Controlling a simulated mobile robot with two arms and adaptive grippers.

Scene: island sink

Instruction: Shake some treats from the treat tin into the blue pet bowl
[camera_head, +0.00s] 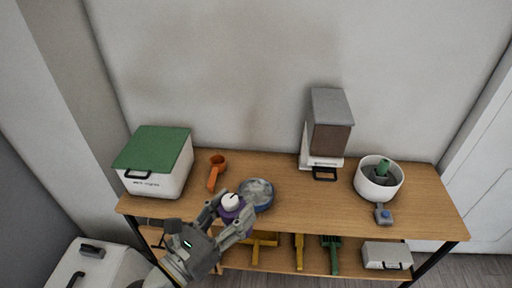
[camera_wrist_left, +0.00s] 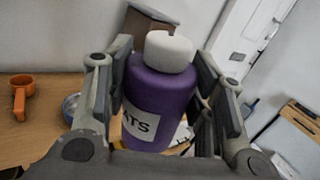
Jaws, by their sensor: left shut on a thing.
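The treat tin is a purple container (camera_wrist_left: 160,95) with a white lid and a label ending in "ATS". My left gripper (camera_head: 229,212) is shut on it, with a finger on each side in the left wrist view (camera_wrist_left: 158,105). In the head view the tin's white lid (camera_head: 231,201) shows between the fingers, at the table's front edge. The blue pet bowl (camera_head: 257,194) sits on the table just right of and behind the tin; its inside looks grey. Part of the bowl shows in the left wrist view (camera_wrist_left: 71,108), partly hidden by a finger. My right gripper is not in view.
The wooden table (camera_head: 310,212) has free room right of the bowl. A white box with green lid (camera_head: 155,160) and an orange scoop (camera_head: 215,172) stand left. A dispenser (camera_head: 328,130) stands behind; a white round bowl (camera_head: 379,180) is at right. Tools lie on the lower shelf.

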